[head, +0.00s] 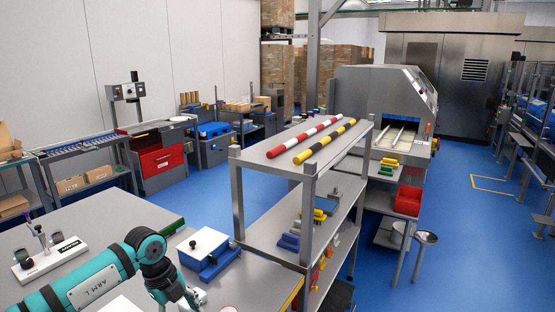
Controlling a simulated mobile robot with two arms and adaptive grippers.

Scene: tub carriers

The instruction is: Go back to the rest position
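My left arm, teal and marked ARM L, reaches in from the lower left over the grey table (75,220). Its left gripper (196,299) is at the bottom edge and mostly cut off, so whether it is open or shut does not show. A blue box with a white lid (204,245) stands on the table just beyond the gripper, apart from it. My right gripper is not in view.
A grey shelf rack (262,155) stands at the centre, with a red-white bar (305,136) and a yellow-black bar (325,141) on top. A white device (50,257) stands on the table's left. Blue floor (450,240) is open at the right.

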